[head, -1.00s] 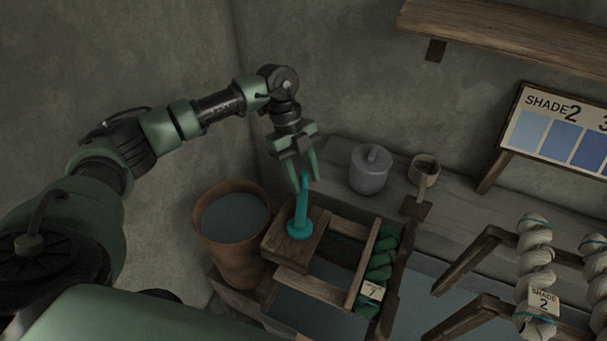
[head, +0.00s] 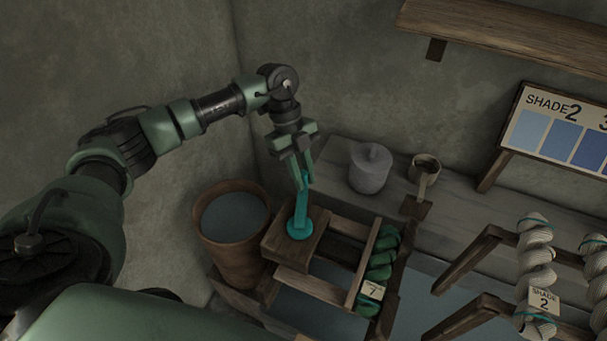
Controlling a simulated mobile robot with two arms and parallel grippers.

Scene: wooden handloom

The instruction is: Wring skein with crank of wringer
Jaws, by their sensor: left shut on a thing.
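The wringer (head: 298,271) is a wooden frame over a tub, with a block at its left end. The teal crank (head: 300,222) stands upright on that block, on a round teal base. My left gripper (head: 301,184) comes down from above and is shut on the crank's upper part. A dark green twisted skein (head: 378,268) with a tag reading 7 lies along the right side of the frame. My right gripper is out of view.
A brown bucket of liquid (head: 233,222) stands left of the wringer. Pale skeins (head: 535,258) tagged SHADE 2 hang at right, below a shade board (head: 560,128).

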